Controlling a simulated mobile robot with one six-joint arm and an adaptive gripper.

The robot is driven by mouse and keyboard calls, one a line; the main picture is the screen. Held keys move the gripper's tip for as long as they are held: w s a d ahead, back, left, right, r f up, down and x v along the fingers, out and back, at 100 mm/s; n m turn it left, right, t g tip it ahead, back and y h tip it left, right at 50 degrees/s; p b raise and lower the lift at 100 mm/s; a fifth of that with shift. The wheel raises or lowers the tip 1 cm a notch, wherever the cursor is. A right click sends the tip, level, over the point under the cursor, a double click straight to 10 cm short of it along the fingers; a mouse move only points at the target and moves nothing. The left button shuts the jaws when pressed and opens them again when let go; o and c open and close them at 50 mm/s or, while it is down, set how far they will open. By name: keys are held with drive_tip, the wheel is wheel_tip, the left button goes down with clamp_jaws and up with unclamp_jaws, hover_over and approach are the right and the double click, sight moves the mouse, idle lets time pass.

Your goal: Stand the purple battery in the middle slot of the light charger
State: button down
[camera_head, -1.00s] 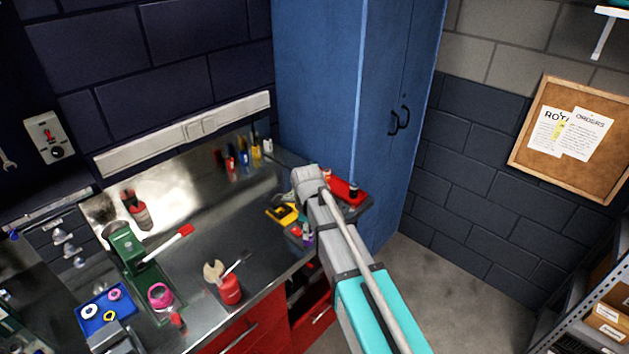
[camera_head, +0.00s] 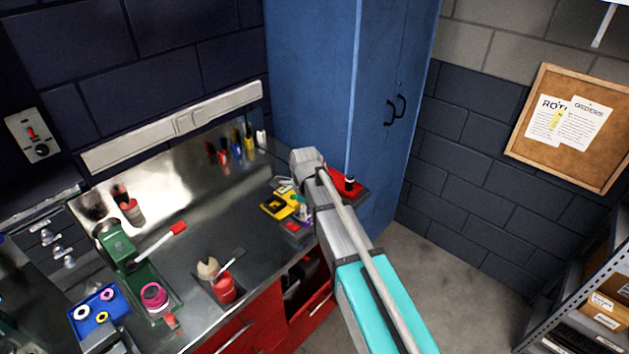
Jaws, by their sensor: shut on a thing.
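My arm (camera_head: 340,230) reaches over the right end of the steel bench (camera_head: 190,262). My gripper is hidden behind the arm, so its fingers and its hold do not show.
A red tray (camera_head: 353,191) with a dark upright item sits right of the arm, by the blue cabinet (camera_head: 310,80). A red pot of tools (camera_head: 223,288), a green stand (camera_head: 115,243) and a blue tray (camera_head: 88,316) stand further left.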

drive_tip(key=w+d+r+p, duration=0.1)
drive_tip(key=w+d+r, duration=0.1)
drive_tip(key=w, duration=0.9)
drive_tip(key=shift+w+d+p, duration=0.15)
drive_tip(key=shift+w+p, duration=0.2)
drive_tip(key=shift+p, duration=0.05)
drive_tip(key=shift+f, duration=0.25)
drive_tip(key=shift+f+b, duration=2.7)
drive_tip(key=shift+b, duration=0.25)
drive_tip(key=shift+f+b, duration=0.6)
drive_tip(key=c, duration=0.6)
unclamp_jaws()
drive_tip(key=shift+o, duration=0.2)
drive_tip(key=shift+r, duration=0.1)
wheel_tip(320, 180, up, 11)
drive_tip(key=p, duration=1.1)
